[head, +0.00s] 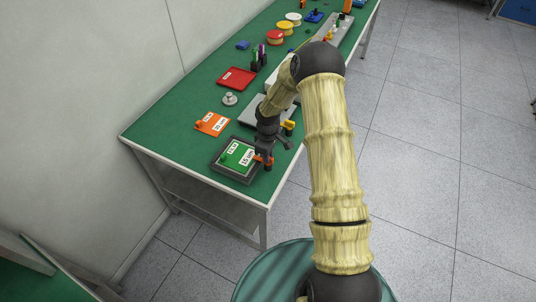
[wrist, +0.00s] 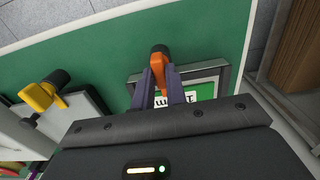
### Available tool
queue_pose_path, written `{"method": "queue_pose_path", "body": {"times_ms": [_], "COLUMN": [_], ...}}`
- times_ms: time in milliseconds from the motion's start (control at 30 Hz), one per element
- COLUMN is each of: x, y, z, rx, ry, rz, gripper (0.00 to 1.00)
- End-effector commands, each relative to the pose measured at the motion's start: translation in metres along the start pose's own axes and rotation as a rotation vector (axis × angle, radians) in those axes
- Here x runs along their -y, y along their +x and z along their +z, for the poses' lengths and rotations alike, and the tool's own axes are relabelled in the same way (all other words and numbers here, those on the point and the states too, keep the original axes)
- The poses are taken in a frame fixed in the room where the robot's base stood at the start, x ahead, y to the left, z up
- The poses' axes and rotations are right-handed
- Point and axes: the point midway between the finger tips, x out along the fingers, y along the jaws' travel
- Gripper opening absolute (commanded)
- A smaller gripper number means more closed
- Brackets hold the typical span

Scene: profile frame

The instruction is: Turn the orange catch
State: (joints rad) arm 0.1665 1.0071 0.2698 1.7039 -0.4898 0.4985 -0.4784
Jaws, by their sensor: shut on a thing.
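The orange catch (wrist: 170,77) shows in the wrist view between the two fingers of my gripper (wrist: 163,85), which is shut on it. Its dark round end (wrist: 159,50) sticks out past the fingertips. The catch sits at the edge of a grey frame (wrist: 222,75) that holds a green card with white labels. In the head view, the grey frame (head: 214,166) lies near the table's front corner. The orange catch (head: 269,161) shows there at its right side, with my gripper (head: 264,154) at it. My arm hides part of that side.
A yellow catch (wrist: 40,95) on a grey plate is left in the wrist view. The green table (head: 160,130) also holds an orange card (head: 212,123), a red tray (head: 236,78) and a small metal knob (head: 229,99). Several spools stand further back.

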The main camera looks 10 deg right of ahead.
Motion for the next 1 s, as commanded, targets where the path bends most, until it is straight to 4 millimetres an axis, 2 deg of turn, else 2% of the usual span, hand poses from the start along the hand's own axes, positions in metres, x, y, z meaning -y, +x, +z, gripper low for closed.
{"method": "queue_pose_path", "body": {"times_ms": [267,300,400,767,1000], "x": [-0.001,-0.001,-0.001,-0.001,-0.001], "y": [-0.001,-0.001,-0.001,-0.004,-0.032], "z": [-0.001,-0.001,-0.001,-0.001,0.000], "rx": [-0.003,-0.003,-0.002,-0.001,-0.002], "ry": [-0.004,-0.004,-0.003,-0.001,0.000], "rz": [0.003,0.003,0.003,0.002,0.004], "gripper": [0.00,0.19,0.35,0.35,0.35]}}
